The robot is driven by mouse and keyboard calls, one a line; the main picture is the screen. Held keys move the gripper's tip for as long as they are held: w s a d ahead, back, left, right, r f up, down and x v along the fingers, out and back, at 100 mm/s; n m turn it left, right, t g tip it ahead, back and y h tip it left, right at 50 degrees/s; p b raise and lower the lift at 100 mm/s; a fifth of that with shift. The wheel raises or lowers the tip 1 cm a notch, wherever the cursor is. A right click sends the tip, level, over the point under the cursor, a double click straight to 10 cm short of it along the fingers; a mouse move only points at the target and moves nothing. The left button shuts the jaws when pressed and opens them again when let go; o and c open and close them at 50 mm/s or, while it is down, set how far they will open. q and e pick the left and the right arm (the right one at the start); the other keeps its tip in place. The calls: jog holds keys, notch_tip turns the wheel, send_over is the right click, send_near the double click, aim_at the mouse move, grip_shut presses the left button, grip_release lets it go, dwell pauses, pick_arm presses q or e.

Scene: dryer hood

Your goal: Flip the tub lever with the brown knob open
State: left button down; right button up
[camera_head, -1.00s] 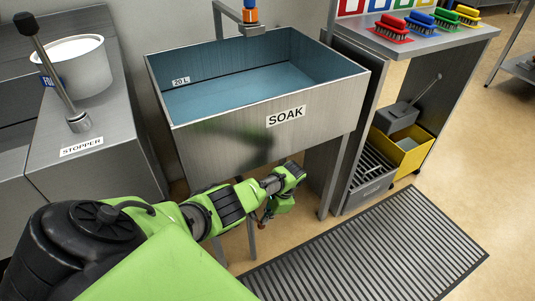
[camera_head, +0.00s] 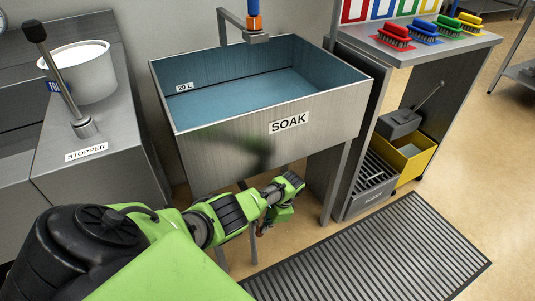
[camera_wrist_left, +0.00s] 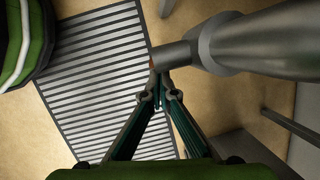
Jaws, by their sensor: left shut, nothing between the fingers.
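The steel soak tub (camera_head: 215,150) with a blue inside stands ahead, marked SOAK. My left arm reaches low in front of it. My left gripper (camera_head: 264,228) is small and partly hidden below the tub's front. In the left wrist view my left gripper (camera_wrist_left: 158,100) is shut and empty, its fingertips together. A thick grey pipe-like part (camera_wrist_left: 265,40) with a thinner stub (camera_wrist_left: 176,56) lies just beyond the fingertips; I cannot tell if they touch. The tub lever and its brown knob cannot be clearly made out. My right gripper is not in view.
A striped floor mat (camera_head: 370,255) lies right of the arm. A shelf unit (camera_head: 430,45) with brushes and a yellow bin (camera_head: 408,158) is at right. A stopper lever (camera_head: 62,85) stands at left.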

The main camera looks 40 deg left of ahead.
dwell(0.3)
pick_arm(q)
jog(key=v, duration=1.2)
jog(key=shift+s, duration=0.1)
